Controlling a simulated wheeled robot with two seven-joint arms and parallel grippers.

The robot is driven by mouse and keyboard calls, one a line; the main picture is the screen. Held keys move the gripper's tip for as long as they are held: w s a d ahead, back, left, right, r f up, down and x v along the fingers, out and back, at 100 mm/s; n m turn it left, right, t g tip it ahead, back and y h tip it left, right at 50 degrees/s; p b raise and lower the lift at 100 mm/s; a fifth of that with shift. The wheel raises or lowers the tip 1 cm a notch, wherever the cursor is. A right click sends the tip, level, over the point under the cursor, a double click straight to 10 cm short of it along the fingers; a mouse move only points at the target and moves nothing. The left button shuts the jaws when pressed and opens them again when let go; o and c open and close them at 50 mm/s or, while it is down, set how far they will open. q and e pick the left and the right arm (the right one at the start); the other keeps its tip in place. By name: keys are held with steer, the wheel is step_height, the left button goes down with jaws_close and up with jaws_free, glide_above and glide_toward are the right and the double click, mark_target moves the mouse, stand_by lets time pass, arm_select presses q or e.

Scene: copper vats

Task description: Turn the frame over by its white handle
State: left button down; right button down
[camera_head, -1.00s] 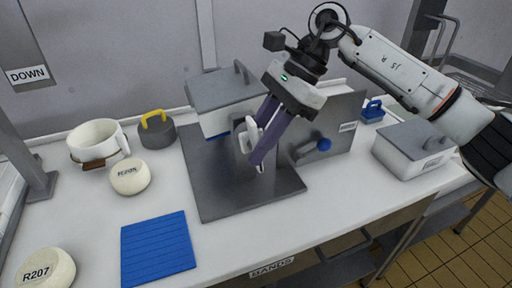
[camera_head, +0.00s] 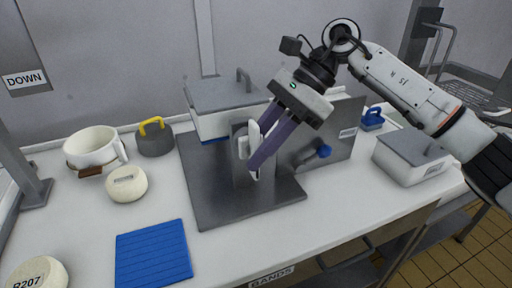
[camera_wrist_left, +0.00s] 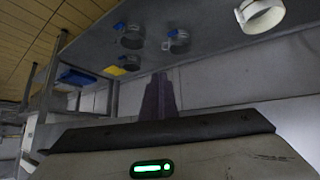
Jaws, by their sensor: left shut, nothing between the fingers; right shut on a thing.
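The frame's white handle (camera_head: 254,138) is a pale upright piece at the front of a grey post (camera_head: 239,172). The post stands on a dark grey base plate (camera_head: 213,205). My right gripper (camera_head: 258,165) is shut on the white handle, its long purple-grey fingers slanting down to the left and covering part of it. A grey upright panel (camera_head: 341,145) stands right of the post, with a blue-knobbed lever (camera_head: 323,151) in front. How far the frame is turned is hard to tell. My left gripper (camera_wrist_left: 160,80) shows only in the left wrist view, shut and empty.
A grey-lidded white box (camera_head: 222,98) stands behind the plate, another (camera_head: 412,157) at right. A white pot (camera_head: 92,147), a yellow-handled grey weight (camera_head: 154,137), pale round pieces (camera_head: 126,184) and a blue mat (camera_head: 153,252) lie left.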

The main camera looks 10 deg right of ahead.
steer(key=c, duration=1.4)
jaws_free()
steer(key=shift+d+r, duration=0.1)
steer(key=shift+r, duration=0.05)
steer(key=v, duration=1)
